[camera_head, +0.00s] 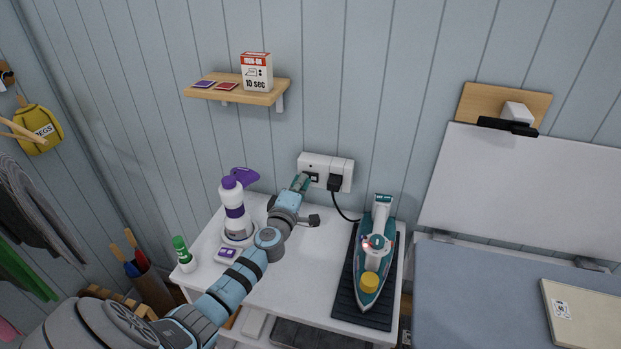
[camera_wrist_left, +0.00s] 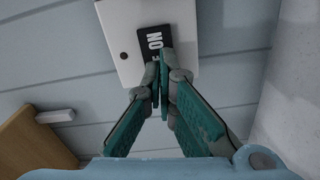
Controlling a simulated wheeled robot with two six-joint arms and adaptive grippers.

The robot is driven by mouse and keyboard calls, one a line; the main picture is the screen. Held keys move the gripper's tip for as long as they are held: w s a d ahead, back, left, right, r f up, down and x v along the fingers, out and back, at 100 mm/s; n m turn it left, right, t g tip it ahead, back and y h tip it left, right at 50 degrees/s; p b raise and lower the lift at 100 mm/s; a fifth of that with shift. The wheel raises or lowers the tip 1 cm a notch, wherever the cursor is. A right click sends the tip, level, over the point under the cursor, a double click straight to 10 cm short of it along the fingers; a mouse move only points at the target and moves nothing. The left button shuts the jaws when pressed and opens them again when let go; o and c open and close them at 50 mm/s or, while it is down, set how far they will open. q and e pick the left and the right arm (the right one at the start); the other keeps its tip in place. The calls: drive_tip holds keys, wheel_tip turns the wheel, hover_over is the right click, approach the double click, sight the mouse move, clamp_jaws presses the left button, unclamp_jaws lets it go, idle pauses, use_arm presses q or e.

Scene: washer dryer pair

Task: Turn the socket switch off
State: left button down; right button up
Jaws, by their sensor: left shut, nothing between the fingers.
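The white wall socket (camera_head: 340,163) is fixed on the panelled wall above the white table. A black plug (camera_head: 334,183) sits in its right part, with a black cord running down to the iron. The socket's dark switch (camera_wrist_left: 154,40), with "ON" lettering, shows in the left wrist view, partly hidden by my fingers. My left gripper (camera_head: 303,182) is shut and empty, with its teal fingertips at the switch. In the left wrist view the fingertips (camera_wrist_left: 162,62) overlap the switch's lower part; I cannot tell whether they touch it. My right gripper is not in view.
A teal and white iron (camera_head: 374,255) stands on a dark mat (camera_head: 346,308) to the right. A white and purple bottle (camera_head: 234,210) and a green-capped bottle (camera_head: 183,254) stand on the table's left. A wooden shelf (camera_head: 270,98) hangs above.

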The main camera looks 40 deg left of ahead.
use_arm(q)
drive_tip(key=shift+r, duration=0.15)
idle(0.6)
drive_tip(key=p+v, duration=0.1)
drive_tip(key=v, duration=0.1)
drive_tip(key=p+v, duration=0.1)
drive_tip(key=v, duration=0.1)
drive_tip(key=shift+s+d+f, duration=0.1)
drive_tip(key=shift+s+f, duration=0.1)
drive_tip(key=shift+s, duration=0.1)
drive_tip(key=v, duration=1.2)
